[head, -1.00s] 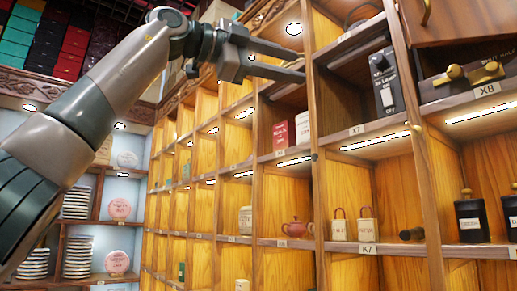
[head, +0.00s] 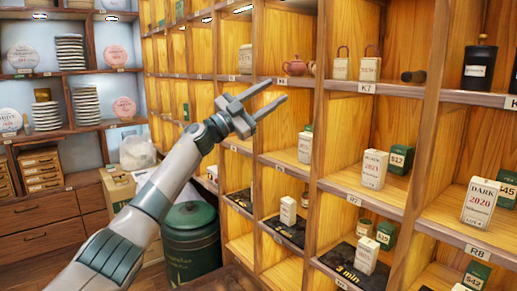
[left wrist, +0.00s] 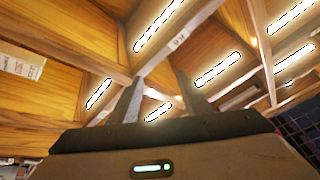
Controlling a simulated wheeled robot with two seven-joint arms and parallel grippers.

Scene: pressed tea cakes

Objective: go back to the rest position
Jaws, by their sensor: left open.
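My left gripper (head: 277,103) is open and empty in the head view, in front of the wooden cubby shelf (head: 318,108). Its two fingers point right and slightly up, with a gap between them. In the left wrist view the two fingers (left wrist: 160,95) stand apart with nothing between them, below a shelf edge labelled K6 (left wrist: 178,42). I cannot tell whether the fingers touch the shelf. My right gripper does not show in either view.
A red teapot (head: 294,67) and white boxes (head: 375,168) stand in the cubbies. Shelves with pink tea cakes (head: 116,54) and stacked discs (head: 87,104) are at the left.

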